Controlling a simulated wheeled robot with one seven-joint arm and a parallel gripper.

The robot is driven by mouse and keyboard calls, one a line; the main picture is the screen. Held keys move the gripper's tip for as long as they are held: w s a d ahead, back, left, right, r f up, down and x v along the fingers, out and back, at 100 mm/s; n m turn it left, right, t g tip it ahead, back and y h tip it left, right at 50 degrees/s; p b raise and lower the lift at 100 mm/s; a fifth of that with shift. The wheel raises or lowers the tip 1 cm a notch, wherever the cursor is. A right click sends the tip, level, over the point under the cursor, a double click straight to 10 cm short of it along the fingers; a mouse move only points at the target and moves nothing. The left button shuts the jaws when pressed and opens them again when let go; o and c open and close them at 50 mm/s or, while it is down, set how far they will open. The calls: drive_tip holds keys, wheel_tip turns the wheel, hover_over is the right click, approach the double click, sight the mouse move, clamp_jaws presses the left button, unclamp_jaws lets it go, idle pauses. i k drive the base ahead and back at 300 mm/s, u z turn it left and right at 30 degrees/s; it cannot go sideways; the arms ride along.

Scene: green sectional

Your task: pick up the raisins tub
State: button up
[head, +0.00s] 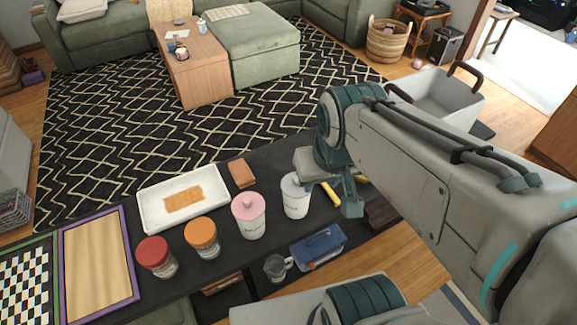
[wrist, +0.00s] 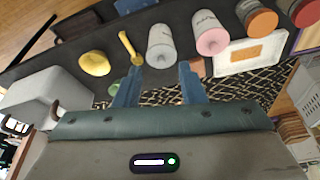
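Two white tubs with dark lettering stand on the dark table: one with a pink lid (head: 249,215) and one with a pale grey lid (head: 295,195). The lettering is too small to read, so I cannot tell which is the raisins tub. In the wrist view the grey-lidded tub (wrist: 161,46) lies just beyond the gap between my fingers, and the pink-lidded tub (wrist: 210,34) is to its right. My gripper (wrist: 160,69) is open and empty. In the head view it is just right of the grey-lidded tub, partly hidden by my arm.
Jars with red (head: 155,252) and orange (head: 201,233) lids stand left of the tubs. A white tray (head: 152,210) and a brown block (head: 242,173) lie behind. A blue case (head: 318,246) and a glass mug (head: 277,267) are in front. Yellow items (wrist: 93,63) lie near my gripper.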

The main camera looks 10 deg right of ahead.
sight(295, 208)
drive_tip(key=i, duration=0.2)
drive_tip(key=u, duration=1.15)
drive_tip(key=k, duration=0.65)
drive_tip(key=z, duration=1.2)
drive_tip(key=i, duration=0.5)
